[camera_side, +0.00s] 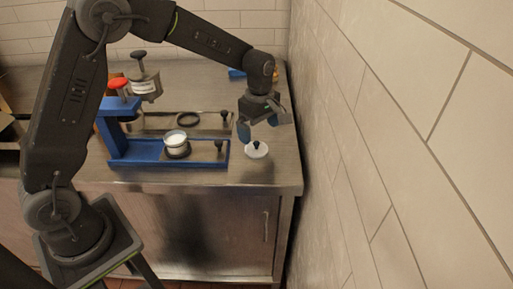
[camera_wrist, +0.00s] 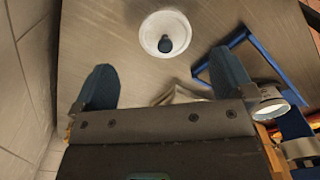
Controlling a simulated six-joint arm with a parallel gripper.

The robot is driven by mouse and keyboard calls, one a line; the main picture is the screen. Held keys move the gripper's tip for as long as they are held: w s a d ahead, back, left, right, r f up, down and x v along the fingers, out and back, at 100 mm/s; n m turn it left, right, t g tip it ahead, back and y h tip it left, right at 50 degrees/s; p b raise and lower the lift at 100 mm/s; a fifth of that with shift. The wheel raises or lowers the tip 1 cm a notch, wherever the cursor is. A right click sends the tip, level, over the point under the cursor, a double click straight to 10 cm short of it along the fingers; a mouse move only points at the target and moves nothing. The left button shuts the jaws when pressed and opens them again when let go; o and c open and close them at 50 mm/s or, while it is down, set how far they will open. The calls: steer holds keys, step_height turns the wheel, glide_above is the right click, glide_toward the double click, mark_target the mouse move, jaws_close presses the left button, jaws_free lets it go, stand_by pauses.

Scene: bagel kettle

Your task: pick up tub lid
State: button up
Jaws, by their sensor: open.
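The tub lid (camera_side: 256,150) is a small white disc with a dark knob, lying on the steel counter right of the blue frame. In the wrist view the lid (camera_wrist: 165,33) shows beyond the fingertips, its dark knob facing up. My gripper (camera_side: 259,127) is above the lid in the side view. Its two blue fingers are spread apart with nothing between them, and they also show in the wrist view (camera_wrist: 166,78). A white tub (camera_side: 177,143) stands on a dark ring on the blue frame, left of the lid.
The blue frame (camera_side: 140,155) with its dark-knobbed parts stands just left of the lid. A tiled wall (camera_side: 345,130) rises close along the right edge of the counter (camera_side: 200,178). Bare counter lies in front of the lid.

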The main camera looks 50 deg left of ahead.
mark_target(258, 143)
steer(key=shift+s+d+f, duration=0.1)
steer(key=shift+s+f, duration=0.05)
steer(key=shift+f, duration=1.3)
steer(key=shift+s+f, duration=0.15)
steer(key=shift+f, duration=1.3)
steer(key=c, duration=1)
steer(key=shift+o, duration=0.2)
steer(key=shift+r, duration=0.15)
step_height(258, 143, up, 4)
steer(key=shift+r, duration=0.1)
steer(key=s+a+r, duration=0.5)
steer(key=a+r, duration=0.1)
steer(key=a, duration=0.4)
steer(key=s+a+r, duration=0.2)
steer(key=s+a, duration=0.2)
steer(key=s, duration=0.8)
steer(key=shift+w+d+f, duration=0.1)
steer(key=shift+f, duration=1.25)
steer(key=shift+w+f, duration=0.1)
steer(key=shift+f, duration=1.25)
